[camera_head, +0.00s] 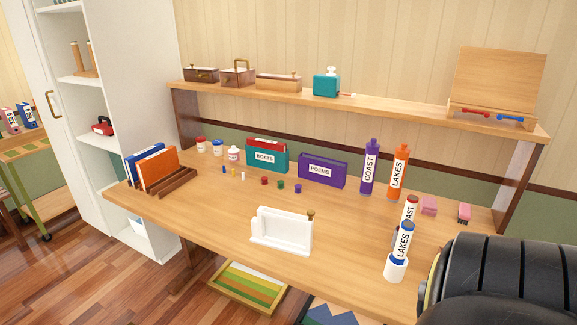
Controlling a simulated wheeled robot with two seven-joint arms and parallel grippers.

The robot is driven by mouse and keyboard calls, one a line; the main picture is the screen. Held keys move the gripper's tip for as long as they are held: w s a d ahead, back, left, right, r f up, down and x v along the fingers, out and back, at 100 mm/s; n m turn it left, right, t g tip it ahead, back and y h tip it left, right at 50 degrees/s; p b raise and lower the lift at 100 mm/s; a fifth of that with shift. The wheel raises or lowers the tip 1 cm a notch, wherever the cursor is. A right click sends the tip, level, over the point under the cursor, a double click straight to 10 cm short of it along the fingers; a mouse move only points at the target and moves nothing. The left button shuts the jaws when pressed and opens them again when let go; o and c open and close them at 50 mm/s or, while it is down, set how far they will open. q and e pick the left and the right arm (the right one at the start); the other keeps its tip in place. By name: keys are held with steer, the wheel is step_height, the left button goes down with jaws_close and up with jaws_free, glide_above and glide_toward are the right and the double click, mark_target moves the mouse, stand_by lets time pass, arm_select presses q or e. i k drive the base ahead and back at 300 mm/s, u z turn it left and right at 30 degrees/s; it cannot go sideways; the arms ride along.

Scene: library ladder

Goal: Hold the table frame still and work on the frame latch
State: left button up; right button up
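The table frame appears to be the white stand (275,229) near the table's front edge, left of centre. It has an upright panel and a flat base. A small brass-coloured knob (310,214) at its top right corner appears to be the frame latch; its exact position is too small to tell. Neither gripper shows in the head view. A thick black part of my own arm fills the bottom right corner, apart from the frame, and hides that end of the table.
Several small coloured pieces lie behind the frame. Box files marked BOATS (267,156) and POEMS (322,170) stand farther back. A wooden rack (170,188) holds books at left. Table around the frame is clear.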

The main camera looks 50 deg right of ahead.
mark_target(310, 213)
steer(key=z, duration=0.7)
steer(key=i, duration=1.15)
steer(key=z, duration=1.2)
